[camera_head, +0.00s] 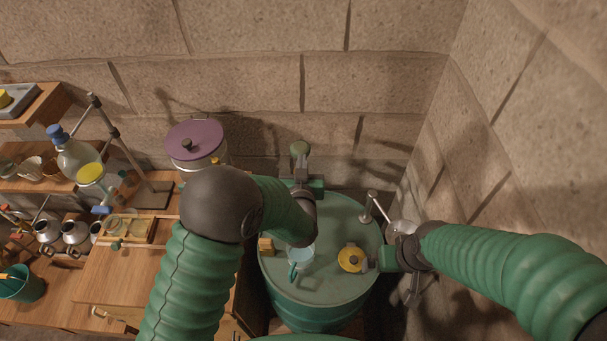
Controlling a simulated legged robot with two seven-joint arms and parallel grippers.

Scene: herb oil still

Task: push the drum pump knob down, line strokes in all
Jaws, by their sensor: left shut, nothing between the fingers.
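The green drum (333,285) stands in the middle, its lid partly covered by my arms. The pump body below is hidden behind my left wrist. My right gripper (371,263) is low over the right side of the drum lid, beside a yellow round cap (350,258). Its fingers are too small to read.
A pale blue cup (300,257) and a small yellow block (265,245) are on the drum lid. A metal rod fitting (374,205) rises at the lid's right edge. A purple-lidded pot (195,143) and a wooden bench (150,280) with glassware are at left. Stone walls close the back and right.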

